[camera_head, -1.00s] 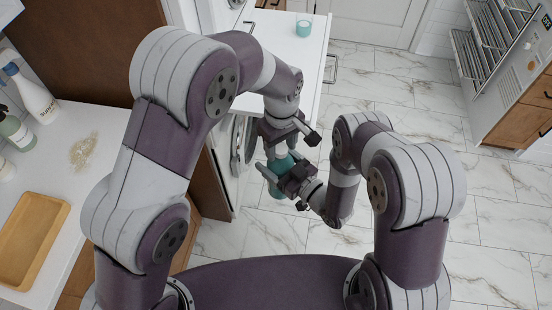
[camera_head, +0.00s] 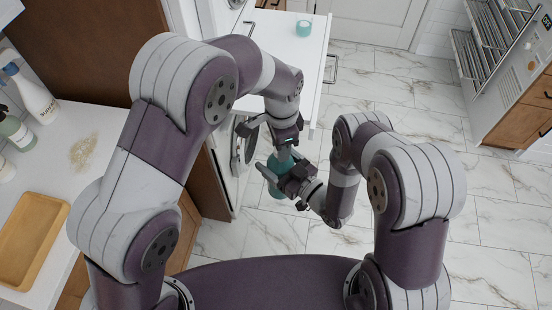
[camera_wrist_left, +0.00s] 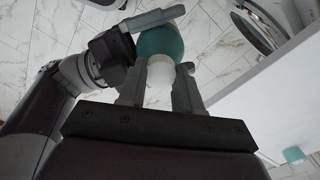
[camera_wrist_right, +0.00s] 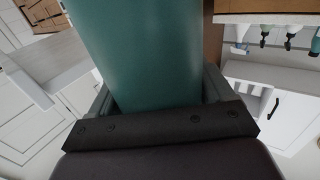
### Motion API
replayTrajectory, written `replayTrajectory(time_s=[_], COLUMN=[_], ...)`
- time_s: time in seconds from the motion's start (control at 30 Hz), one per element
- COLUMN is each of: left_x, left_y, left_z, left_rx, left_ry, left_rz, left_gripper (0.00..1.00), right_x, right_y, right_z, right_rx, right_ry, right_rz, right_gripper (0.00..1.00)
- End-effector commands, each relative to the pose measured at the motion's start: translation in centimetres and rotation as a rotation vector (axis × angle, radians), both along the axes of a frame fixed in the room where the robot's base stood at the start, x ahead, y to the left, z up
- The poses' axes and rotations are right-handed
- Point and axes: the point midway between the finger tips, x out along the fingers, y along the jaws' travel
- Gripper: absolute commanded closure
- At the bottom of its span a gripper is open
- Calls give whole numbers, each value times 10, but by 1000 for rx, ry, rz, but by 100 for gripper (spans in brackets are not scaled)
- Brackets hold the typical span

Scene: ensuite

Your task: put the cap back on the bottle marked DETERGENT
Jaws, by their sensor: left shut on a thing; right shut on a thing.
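The teal bottle (camera_head: 272,178) is in front of the white appliance, and my right gripper (camera_head: 296,184) is shut around its body. The bottle fills the top of the right wrist view (camera_wrist_right: 145,55), and no label is readable. My left gripper (camera_head: 284,143) is at the bottle's top end.
A spray bottle (camera_head: 34,97), a green bottle (camera_head: 15,130) and a wooden tray (camera_head: 30,240) are on the left counter (camera_head: 95,120). The marble floor (camera_head: 400,90) is open to the right.

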Motion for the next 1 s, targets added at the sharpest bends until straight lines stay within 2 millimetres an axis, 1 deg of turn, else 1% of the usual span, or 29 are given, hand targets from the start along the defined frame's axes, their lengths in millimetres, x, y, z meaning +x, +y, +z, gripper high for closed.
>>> replayTrajectory(time_s=[0.1,0.13,0.17,0.2,0.47,0.57,0.67,0.83,0.9,1.0], left_x=[1,1,1,1,0,1,1,1,1,1], left_y=[1,1,1,1,0,0,0,0,0,0], left_z=[0,0,0,0,0,6,21,52,62,71], left_rx=[0,0,0,0,0,-1,-1,-1,-2,-1], left_ry=[-2,-2,-2,-2,-1,-2,-3,-3,-2,-2], left_rz=[5,5,6,6,8,8,8,8,8,7], left_gripper=[100,60,50,37,36,36,36,36,36,36], right_x=[0,0,0,0,0,0,0,0,0,0], right_y=[0,0,0,0,0,0,0,0,0,0], right_z=[0,0,0,0,1,1,1,1,1,1], right_rx=[1,1,1,1,1,1,1,1,1,1], right_ry=[-1,-1,-1,-1,-2,-2,-2,-2,-2,-2], right_rz=[-1,-1,-1,-1,0,0,0,0,0,0], right_gripper=[100,100,100,100,100,100,100,100,100,100])
